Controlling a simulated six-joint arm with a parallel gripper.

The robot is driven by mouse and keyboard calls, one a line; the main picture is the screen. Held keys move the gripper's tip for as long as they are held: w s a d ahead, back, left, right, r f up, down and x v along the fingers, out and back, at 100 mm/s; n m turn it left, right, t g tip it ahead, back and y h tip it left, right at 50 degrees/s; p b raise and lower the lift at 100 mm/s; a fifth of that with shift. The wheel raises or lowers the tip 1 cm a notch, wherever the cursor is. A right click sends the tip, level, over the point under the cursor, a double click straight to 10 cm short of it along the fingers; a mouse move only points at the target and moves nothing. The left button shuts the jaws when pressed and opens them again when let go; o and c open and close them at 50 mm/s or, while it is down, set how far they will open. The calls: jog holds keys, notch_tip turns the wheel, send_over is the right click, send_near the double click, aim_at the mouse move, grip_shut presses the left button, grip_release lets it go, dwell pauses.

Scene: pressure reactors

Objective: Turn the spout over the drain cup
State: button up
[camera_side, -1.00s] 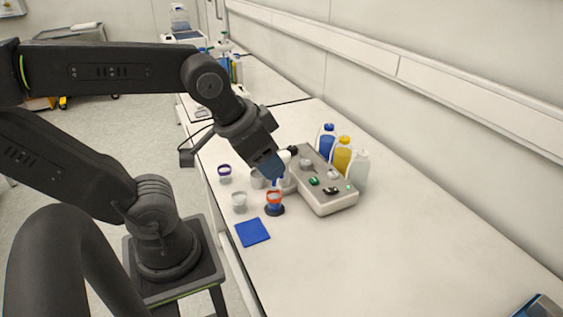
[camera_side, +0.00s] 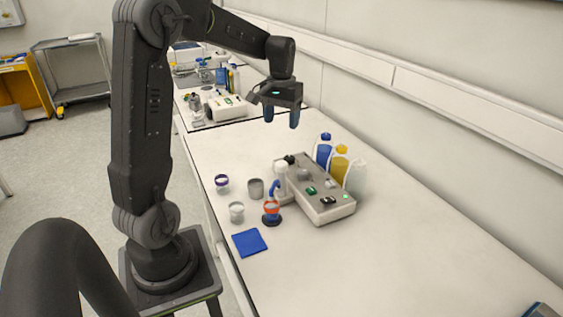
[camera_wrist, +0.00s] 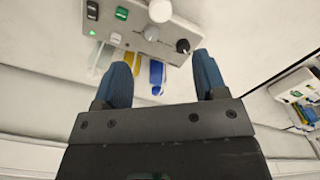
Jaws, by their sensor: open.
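My gripper (camera_side: 281,117) is open and empty, raised high above the bench and clear of the reactor unit. Its two blue fingers stand apart in the wrist view (camera_wrist: 161,65). The grey-white reactor unit (camera_side: 324,202) carries a white column (camera_side: 281,172) at its left end. A pale blue spout (camera_side: 275,187) bends down from the column, its end near the orange-rimmed cup (camera_side: 271,207) on a dark base. A grey cup (camera_side: 256,189), a purple-rimmed cup (camera_side: 222,182) and a clear cup (camera_side: 237,211) stand to the left. I cannot tell which is the drain cup.
Blue (camera_side: 323,153), yellow (camera_side: 340,162) and clear (camera_side: 356,178) bottles stand behind the unit. A blue cloth (camera_side: 249,242) lies at the bench's front edge. A second unit (camera_side: 227,107) is farther back. The bench at right is mostly free.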

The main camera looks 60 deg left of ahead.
aim_at(281, 163)
notch_tip(281, 163, down, 14)
jog(key=shift+r, duration=0.1)
dwell(0.4)
jog(key=shift+c, duration=0.2)
grip_shut()
dwell(0.4)
